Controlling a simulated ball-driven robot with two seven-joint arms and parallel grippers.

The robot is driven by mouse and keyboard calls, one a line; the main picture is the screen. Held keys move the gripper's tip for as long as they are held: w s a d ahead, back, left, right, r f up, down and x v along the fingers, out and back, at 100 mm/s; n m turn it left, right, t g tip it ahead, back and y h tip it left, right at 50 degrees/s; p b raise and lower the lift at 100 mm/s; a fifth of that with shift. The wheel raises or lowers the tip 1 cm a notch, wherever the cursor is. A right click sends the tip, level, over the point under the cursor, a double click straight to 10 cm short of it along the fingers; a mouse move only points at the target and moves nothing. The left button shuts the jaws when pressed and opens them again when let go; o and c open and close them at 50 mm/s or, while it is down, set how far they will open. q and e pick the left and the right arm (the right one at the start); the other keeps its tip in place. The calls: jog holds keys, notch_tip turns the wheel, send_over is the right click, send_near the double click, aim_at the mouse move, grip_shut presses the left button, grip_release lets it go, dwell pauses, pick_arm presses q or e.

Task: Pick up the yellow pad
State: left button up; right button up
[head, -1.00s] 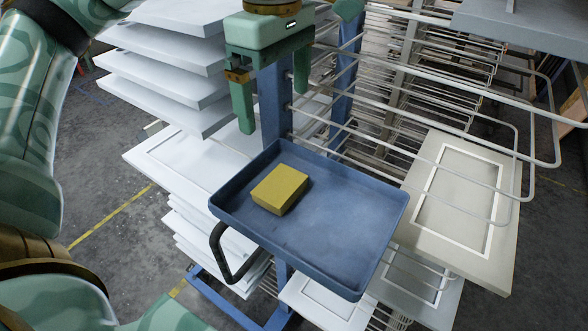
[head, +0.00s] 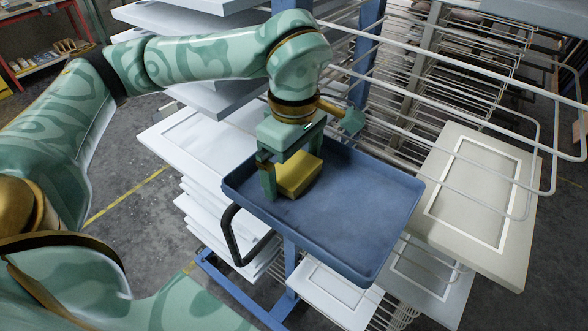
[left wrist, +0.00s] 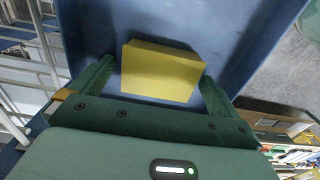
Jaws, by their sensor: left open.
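The yellow pad (head: 303,179) lies in the left part of the blue tray (head: 345,232). My left gripper (head: 291,172) points down over it from above, with one finger on the pad's left side; the other finger is mostly hidden in the head view. In the left wrist view the pad (left wrist: 160,74) sits between the two spread fingers of the gripper (left wrist: 156,76). The jaws are open, and I cannot tell whether either finger touches the pad. My right gripper is not in view.
The tray has a black handle (head: 232,238) at its left front. White panels (head: 210,150) are stacked on the left, and wire rack bars (head: 450,75) stand behind and right. A pale panel (head: 480,205) lies to the right. The tray's right half is clear.

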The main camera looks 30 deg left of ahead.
pick_arm(q)
jog(key=c, duration=1)
jog(key=shift+r, duration=0.55)
jog(key=s+r, duration=0.1)
jog(key=r, duration=0.1)
jog(key=s+d+r, duration=0.1)
jog(key=s+r, duration=0.1)
jog(key=r, duration=0.1)
jog(key=s+d+r+b, duration=0.1)
jog(key=r, duration=0.1)
jog(key=shift+s+r, duration=0.15)
jog(key=shift+r, duration=0.2)
jog(key=s+d+r+b, duration=0.1)
jog(key=s+d+r, duration=0.2)
jog(key=s, duration=0.5)
jog(key=shift+s+d+r, duration=0.25)
jog(key=shift+d+r, duration=0.15)
jog(key=shift+r, duration=0.2)
jog(key=shift+o, duration=1.4)
jog(key=shift+c, duration=0.5)
